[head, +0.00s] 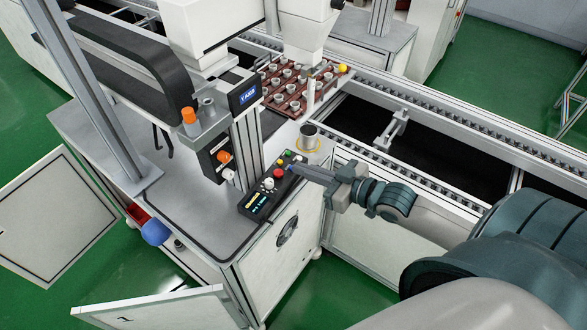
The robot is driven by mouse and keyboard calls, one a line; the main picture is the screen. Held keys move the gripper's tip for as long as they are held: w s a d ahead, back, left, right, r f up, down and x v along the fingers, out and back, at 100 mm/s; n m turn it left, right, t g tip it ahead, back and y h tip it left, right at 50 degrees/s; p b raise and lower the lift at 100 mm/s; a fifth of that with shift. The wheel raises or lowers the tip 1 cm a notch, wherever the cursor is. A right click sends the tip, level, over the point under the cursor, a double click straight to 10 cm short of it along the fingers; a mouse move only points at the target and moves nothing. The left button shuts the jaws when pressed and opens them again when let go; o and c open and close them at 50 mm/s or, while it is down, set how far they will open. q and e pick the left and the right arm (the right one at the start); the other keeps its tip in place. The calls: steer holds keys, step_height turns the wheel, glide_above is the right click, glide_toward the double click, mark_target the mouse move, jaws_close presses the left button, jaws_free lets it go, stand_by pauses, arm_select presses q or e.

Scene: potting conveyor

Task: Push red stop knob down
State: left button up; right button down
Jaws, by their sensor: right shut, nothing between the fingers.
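The red stop knob (279,173) sits on a small black control panel (246,210) near the right edge of the machine's grey worktop. A white knob (268,184), a yellow button (280,162) and a green button (287,153) share this panel. My right gripper (294,168) reaches in from the right, fingers shut and empty. Its tips are just right of the red knob, close above the panel. I cannot tell whether they touch the knob. My left gripper is not in view.
A metal cup (308,137) stands behind the gripper at the worktop's edge. A red-brown tray (290,100) with several small cups lies farther back beside the conveyor rail (430,122). A machine column with orange knobs (223,157) rises left of the panel. A cabinet door (160,310) hangs open below.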

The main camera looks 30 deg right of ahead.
steer(key=shift+b+v, duration=0.5)
steer(key=shift+v, duration=1.5)
